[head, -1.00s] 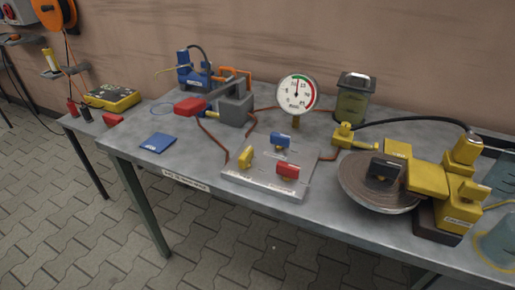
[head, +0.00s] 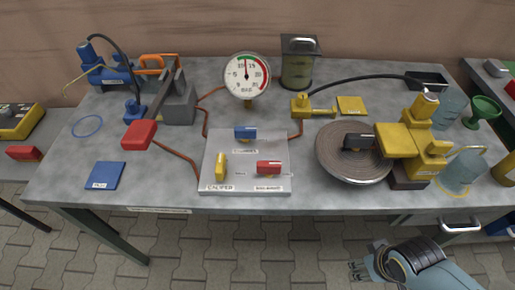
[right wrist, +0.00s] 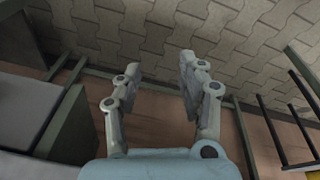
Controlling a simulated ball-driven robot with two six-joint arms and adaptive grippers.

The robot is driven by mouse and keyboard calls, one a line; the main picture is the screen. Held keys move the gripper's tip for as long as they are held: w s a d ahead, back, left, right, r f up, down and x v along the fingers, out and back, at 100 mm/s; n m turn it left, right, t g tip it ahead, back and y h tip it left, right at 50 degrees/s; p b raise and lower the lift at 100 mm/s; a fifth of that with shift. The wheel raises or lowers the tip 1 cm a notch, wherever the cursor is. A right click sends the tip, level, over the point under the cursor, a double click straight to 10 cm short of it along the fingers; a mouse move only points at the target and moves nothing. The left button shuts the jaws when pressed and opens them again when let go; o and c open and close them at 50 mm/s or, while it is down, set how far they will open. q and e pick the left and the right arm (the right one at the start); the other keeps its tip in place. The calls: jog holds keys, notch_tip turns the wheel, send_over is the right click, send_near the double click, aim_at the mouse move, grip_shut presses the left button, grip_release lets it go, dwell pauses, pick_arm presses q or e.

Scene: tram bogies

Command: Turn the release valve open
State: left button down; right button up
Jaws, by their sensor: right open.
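A grey valve board (head: 218,145) lies on the workbench, with three coloured valve handles on it. The blue handle (head: 245,132) is at the back and the red handle (head: 269,167) at the front right; both point left-right. The yellow handle (head: 221,165) is at the front left and points front to back, above a label reading "CALIPER". The other labels are too small to read surely, so I cannot tell which is the release valve. My right gripper (head: 357,271) is open and empty, in front of the bench; its fingers also show in the right wrist view (right wrist: 160,62). My left gripper is out of view.
A pressure gauge (head: 246,78) stands behind the board. A red-handled hand pump (head: 178,103) is to its left, and a round disc (head: 330,170) with a yellow caliper (head: 398,140) to its right.

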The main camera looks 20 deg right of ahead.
jog(key=w+a+r+m+p, duration=0.1)
jog(key=w+r+p, duration=0.2)
jog(key=r, duration=0.7)
jog(key=w+a+r+m+p, duration=0.1)
jog(key=w+r+p, duration=0.1)
jog(key=r, duration=0.7)
jog(key=w+a+r+m+p, duration=0.1)
jog(key=w+r+p, duration=0.2)
jog(key=r, duration=0.7)
jog(key=m+g+y+p, duration=0.15)
jog(key=m+y, duration=0.35)
jog(key=m, duration=1.4)
send_near(269, 163)
jog(key=shift+t, duration=0.25)
jog(key=x, duration=0.3)
jog(key=b+x, duration=0.1)
jog(key=x, duration=0.6)
jog(key=shift+s+f, duration=0.1)
jog(key=shift+s, duration=0.15)
grip_shut()
